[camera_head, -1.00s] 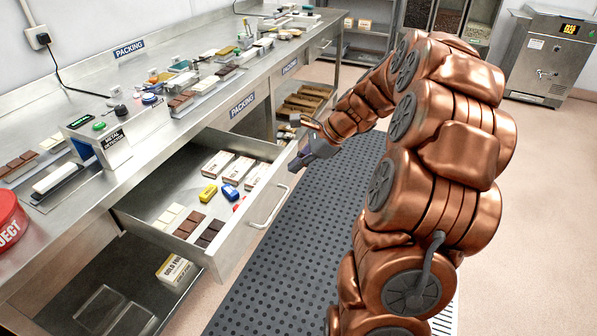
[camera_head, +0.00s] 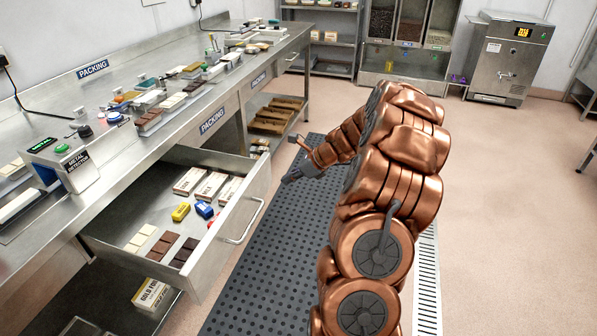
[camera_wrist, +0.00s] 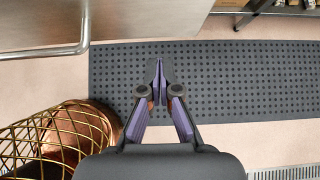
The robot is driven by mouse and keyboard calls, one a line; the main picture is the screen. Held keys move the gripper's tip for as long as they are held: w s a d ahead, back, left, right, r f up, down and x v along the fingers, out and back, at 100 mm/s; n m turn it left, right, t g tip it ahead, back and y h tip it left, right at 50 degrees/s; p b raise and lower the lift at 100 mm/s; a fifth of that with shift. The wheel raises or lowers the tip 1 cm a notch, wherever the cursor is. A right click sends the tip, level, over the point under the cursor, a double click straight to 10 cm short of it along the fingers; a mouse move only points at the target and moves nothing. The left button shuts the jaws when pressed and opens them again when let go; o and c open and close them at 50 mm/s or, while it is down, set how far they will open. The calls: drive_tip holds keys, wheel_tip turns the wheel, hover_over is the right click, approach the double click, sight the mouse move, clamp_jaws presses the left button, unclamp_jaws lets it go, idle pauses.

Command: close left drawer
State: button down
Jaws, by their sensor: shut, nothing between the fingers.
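The left drawer (camera_head: 222,235) is a metal drawer pulled well out from under the packing bench in the head view. It holds chocolate bars, white cartons and small yellow and blue items. Its bar handle (camera_head: 246,222) is on the front face, and part of the handle shows at the upper left of the wrist view (camera_wrist: 60,50). My gripper (camera_head: 287,180) is to the right of the drawer's far front corner, apart from the drawer and over the dark mat. In the wrist view its fingertips (camera_wrist: 158,66) are together with nothing between them.
The metal bench (camera_head: 150,108) runs along the left, loaded with bars and a metal detector (camera_head: 62,165). A dark perforated mat (camera_head: 262,270) covers the floor beside it. A lower shelf with wooden trays (camera_head: 278,115) is beyond the drawer. Pink floor on the right is clear.

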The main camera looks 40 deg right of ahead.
sight(264, 183)
drive_tip(key=w, duration=0.1)
drive_tip(key=w+a+f, duration=0.1)
drive_tip(key=w+a, duration=0.1)
drive_tip(key=shift+w+a+f, duration=0.2)
drive_tip(key=shift+w+f, duration=0.1)
drive_tip(key=shift+w, duration=0.1)
drive_tip(key=shift+w+a, duration=0.3)
drive_tip(key=shift+w, duration=0.2)
drive_tip(key=shift+w+p, duration=0.1)
drive_tip(key=shift+p, duration=0.3)
